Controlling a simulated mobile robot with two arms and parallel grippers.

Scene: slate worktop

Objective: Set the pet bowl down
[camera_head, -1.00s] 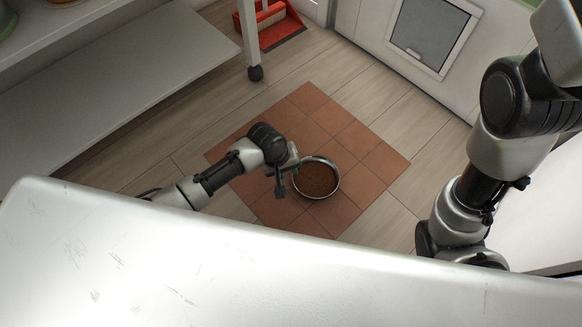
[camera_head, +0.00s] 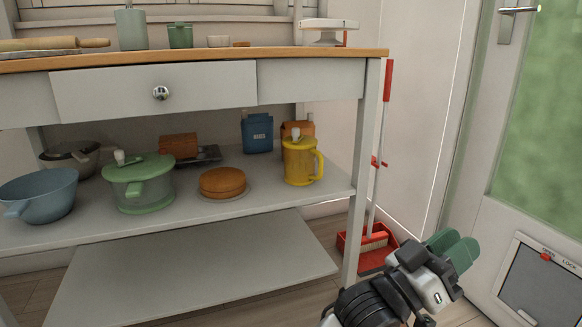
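The pet bowl is not in this view, nor is the tiled patch of floor.
A worktable with a wooden top (camera_head: 220,57) stands ahead. Its shelf (camera_head: 250,205) holds a blue colander (camera_head: 40,195), green pot (camera_head: 138,185) and yellow jug (camera_head: 301,162). A red dustpan (camera_head: 375,258) stands by its right leg. A door with a pet flap (camera_head: 540,285) is at right.

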